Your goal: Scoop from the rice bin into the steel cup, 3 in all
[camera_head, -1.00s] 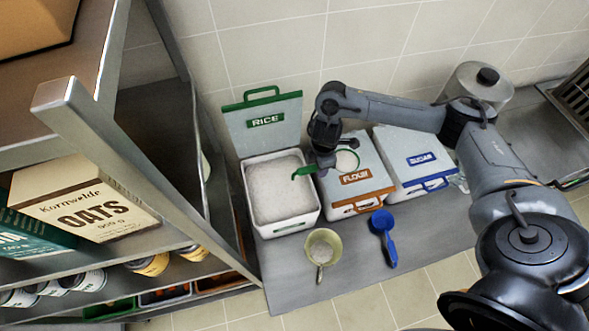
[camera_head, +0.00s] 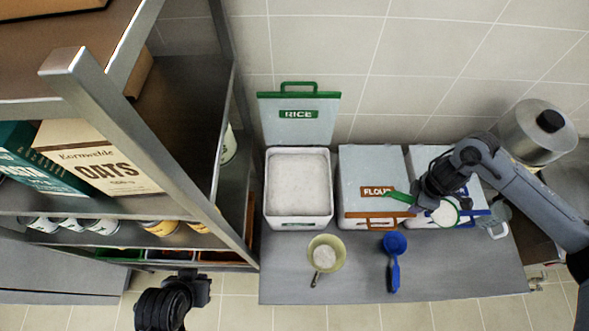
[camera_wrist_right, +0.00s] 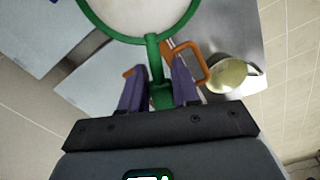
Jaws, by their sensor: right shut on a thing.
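My right gripper (camera_head: 428,192) is shut on the green scoop (camera_head: 398,197), above the front of the sugar bin. The scoop's round bowl (camera_head: 446,212) looks white inside, and in the right wrist view its green rim (camera_wrist_right: 150,39) shows beyond the fingers. The rice bin (camera_head: 299,223) stands open at the left with its green-edged lid (camera_head: 299,132) up, full of white rice. A small grey, steel-looking cup (camera_head: 497,222) stands right of the sugar bin; its contents are unclear. My left gripper (camera_head: 200,288) is low at the left, its fingers unclear.
The flour bin (camera_head: 370,165) and the partly covered sugar bin stand right of the rice. A yellow-green scoop (camera_head: 326,252) with white contents and a blue scoop (camera_head: 394,250) lie in front. A shelf (camera_head: 110,120) fills the left.

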